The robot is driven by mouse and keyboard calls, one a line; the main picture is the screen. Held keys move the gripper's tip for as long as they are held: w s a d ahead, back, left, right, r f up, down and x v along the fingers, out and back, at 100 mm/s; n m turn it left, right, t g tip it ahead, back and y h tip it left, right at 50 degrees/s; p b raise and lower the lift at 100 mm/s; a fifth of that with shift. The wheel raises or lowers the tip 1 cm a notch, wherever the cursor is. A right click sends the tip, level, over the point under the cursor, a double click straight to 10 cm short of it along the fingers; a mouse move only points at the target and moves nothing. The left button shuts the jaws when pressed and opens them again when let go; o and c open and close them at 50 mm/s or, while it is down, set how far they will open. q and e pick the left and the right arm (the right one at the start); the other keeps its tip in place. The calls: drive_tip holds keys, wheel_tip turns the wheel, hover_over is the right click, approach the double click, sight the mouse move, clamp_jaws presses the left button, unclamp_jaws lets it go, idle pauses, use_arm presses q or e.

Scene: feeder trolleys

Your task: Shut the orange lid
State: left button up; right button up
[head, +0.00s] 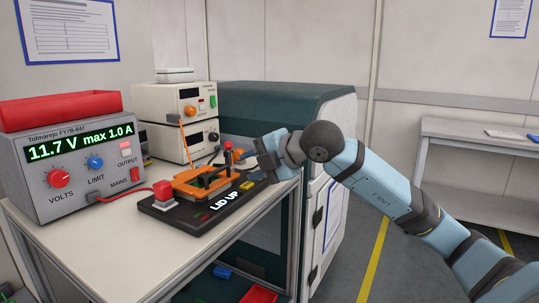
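The orange lid (187,182) is an open orange frame on a black fixture base (176,217), on the bench at the left. The base carries the words "LID UP". A red knob (228,146) stands on a post at the back of the fixture. My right gripper (256,167) is just right of the lid and the knob, at the base's right end. Its fingers are small and dark here, so I cannot tell whether they are open or touching anything. My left gripper is out of view.
A grey power supply (75,165) with a red tray (60,110) on top stands left of the fixture. Cream instruments (172,103) are stacked behind it. A red button box (163,192) sits on the base's front left. A dark green cabinet (262,97) stands behind my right arm.

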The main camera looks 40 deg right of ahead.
drive_tip(key=v, duration=0.5)
drive_tip(key=shift+f, duration=0.1)
idle(0.3)
